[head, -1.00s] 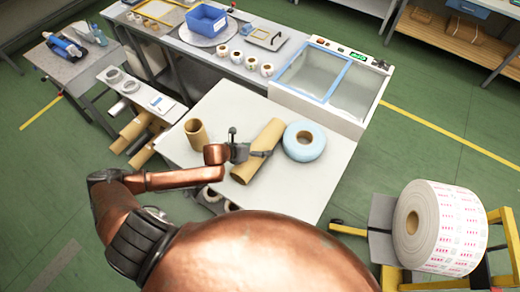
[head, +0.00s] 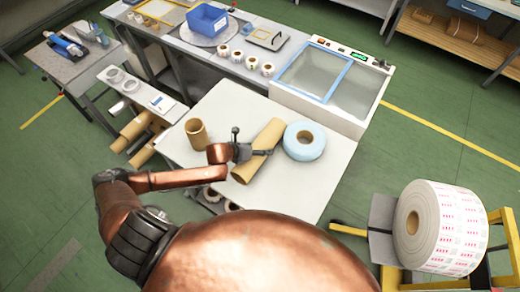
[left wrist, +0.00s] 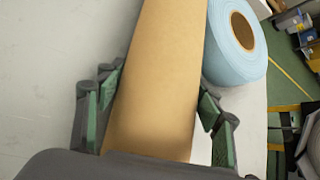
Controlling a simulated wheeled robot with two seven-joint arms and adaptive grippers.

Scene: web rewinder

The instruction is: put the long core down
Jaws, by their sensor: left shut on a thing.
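The long core (head: 259,150) is a brown cardboard tube on or just above the white table (head: 310,186), lying slantwise in the head view. I cannot tell whether it touches the table top. My left gripper (head: 252,152) is shut on it around its middle. In the left wrist view the core (left wrist: 160,75) runs between the two green-padded fingers (left wrist: 158,120) of the left gripper. My right gripper is not in view.
A blue roll (head: 304,141) lies close to the right of the core. A short brown core (head: 196,132) stands upright at the table's left. A sealer with a blue frame (head: 315,75) adjoins the table's back. The table front is clear.

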